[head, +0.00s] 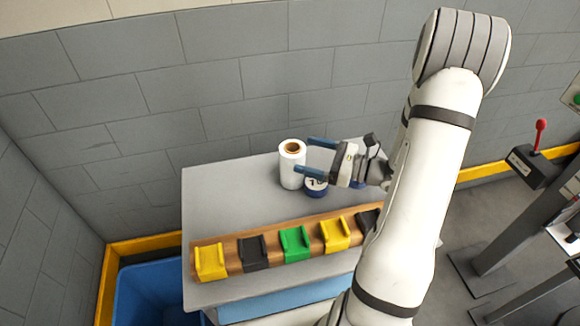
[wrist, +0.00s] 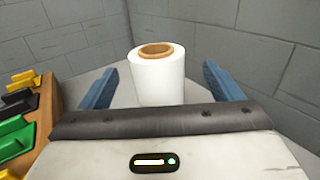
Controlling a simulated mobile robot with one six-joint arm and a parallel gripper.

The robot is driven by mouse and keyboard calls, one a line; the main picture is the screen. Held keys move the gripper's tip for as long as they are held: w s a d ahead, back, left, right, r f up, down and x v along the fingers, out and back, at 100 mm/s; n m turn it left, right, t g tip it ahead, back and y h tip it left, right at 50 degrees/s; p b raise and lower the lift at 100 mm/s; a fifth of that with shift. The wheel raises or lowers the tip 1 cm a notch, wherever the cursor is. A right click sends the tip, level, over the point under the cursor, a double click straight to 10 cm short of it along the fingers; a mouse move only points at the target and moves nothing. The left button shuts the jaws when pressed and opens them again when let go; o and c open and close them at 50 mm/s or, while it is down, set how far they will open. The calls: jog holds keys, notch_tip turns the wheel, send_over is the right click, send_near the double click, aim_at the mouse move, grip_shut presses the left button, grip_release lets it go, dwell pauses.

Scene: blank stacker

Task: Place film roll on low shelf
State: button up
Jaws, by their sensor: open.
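The film roll (head: 291,166) is a white upright cylinder with a brown core, standing on the grey tabletop near the wall. In the wrist view the film roll (wrist: 157,78) stands ahead, between the lines of the two blue fingers. My gripper (head: 315,156) is open, its blue fingers pointing left toward the roll in the head view. The wrist view also shows my gripper (wrist: 157,85) with its fingers wide apart and nothing held. I cannot tell whether the fingertips reach beside the roll. No low shelf is clearly identifiable.
A dark blue and white round item (head: 315,187) sits just right of the roll, under my gripper. A wooden rail (head: 266,268) with yellow, black and green holders runs along the table's front. A blue bin (head: 150,292) stands at lower left. Grey walls close off the back.

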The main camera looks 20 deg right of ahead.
aim_at(285, 150)
jog(key=shift+p+x, duration=0.55)
jog(key=shift+x, duration=3)
jog(key=shift+s+f, duration=0.1)
jog(key=shift+c, duration=0.6)
jog(key=c, duration=1.2)
jog(key=shift+c, duration=0.6)
